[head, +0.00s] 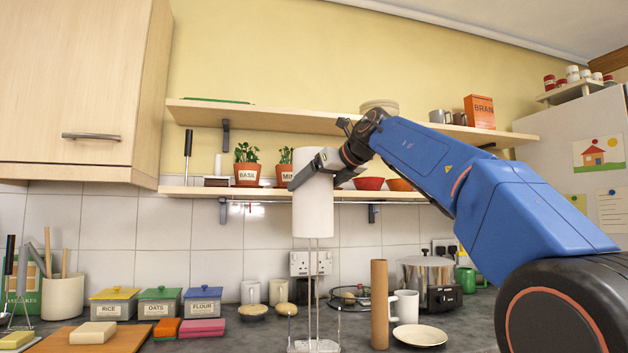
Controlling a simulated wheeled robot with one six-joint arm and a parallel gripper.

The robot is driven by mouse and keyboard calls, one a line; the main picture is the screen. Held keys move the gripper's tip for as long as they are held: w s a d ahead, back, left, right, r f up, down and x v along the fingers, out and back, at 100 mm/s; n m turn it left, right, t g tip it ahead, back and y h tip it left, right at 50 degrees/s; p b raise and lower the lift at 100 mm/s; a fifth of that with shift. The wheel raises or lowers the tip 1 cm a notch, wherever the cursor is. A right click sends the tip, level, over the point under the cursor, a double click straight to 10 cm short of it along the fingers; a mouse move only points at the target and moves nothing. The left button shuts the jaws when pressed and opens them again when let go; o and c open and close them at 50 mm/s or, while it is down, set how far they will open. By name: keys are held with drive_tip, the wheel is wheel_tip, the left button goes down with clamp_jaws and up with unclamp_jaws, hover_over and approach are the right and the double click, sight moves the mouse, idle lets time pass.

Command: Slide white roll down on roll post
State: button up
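The white roll (313,215) is upright, high over the counter and in front of the shelves. My gripper (314,174) is around its upper part, with one finger across its front, and appears shut on it; the far finger is hidden. The roll post (318,285) stands on the counter below, with thin upright rods and a pale base (313,346). The rods run up to the roll's lower end. The top of the post is hidden, so I cannot tell how far it reaches inside the roll.
A brown cardboard tube (379,305), a white mug (404,306) and a plate (420,335) stand right of the post. The lower shelf (270,193) with potted herbs (247,165) is behind the roll.

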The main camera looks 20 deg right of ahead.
sight(315, 292)
drive_tip(key=shift+f, duration=14.3)
drive_tip(key=o, duration=1.1)
drive_tip(key=shift+s+d, duration=0.1)
drive_tip(key=v, duration=1.7)
drive_tip(key=shift+s+d, duration=0.1)
